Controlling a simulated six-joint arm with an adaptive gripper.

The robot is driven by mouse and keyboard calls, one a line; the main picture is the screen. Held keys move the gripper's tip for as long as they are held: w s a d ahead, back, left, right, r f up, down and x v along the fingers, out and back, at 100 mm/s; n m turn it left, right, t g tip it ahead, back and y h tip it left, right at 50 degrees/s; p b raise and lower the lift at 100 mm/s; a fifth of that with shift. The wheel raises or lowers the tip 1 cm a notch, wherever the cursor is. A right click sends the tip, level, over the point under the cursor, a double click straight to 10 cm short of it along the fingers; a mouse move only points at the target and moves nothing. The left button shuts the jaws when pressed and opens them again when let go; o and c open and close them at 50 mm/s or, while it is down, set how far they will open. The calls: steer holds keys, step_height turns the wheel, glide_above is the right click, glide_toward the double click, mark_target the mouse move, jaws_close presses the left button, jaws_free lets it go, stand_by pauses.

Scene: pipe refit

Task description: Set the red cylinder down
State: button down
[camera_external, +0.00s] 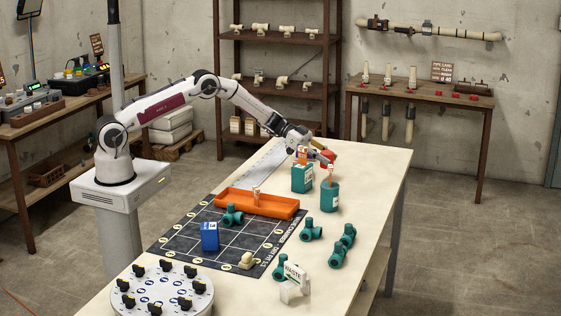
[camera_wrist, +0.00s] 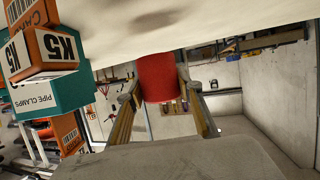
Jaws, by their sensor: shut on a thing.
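The red cylinder (camera_external: 327,157) is at the end of my arm, over the far part of the cream table, behind the teal containers. My gripper (camera_external: 322,158) is shut on it. In the wrist view the red cylinder (camera_wrist: 157,78) sits between the two fingers of my gripper (camera_wrist: 160,105), one on each side. The picture there is turned, with the tabletop (camera_wrist: 200,20) along the upper edge, close to the cylinder's end. I cannot tell whether the cylinder touches the table.
A teal box (camera_external: 302,179) with orange items and a teal round container (camera_external: 329,196) stand just in front of my gripper. An orange tray (camera_external: 285,212), a dark grid mat (camera_external: 175,241), a blue box (camera_external: 209,236) and several teal pipe fittings (camera_external: 311,230) lie nearer.

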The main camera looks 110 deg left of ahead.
steer(key=shift+f, duration=1.2)
steer(key=shift+f, duration=0.6)
steer(key=c, duration=1.4)
jaws_free()
steer(key=shift+f, duration=0.1)
steer(key=shift+r, duration=0.7)
steer(key=v, duration=1.2)
steer(key=shift+f, duration=0.1)
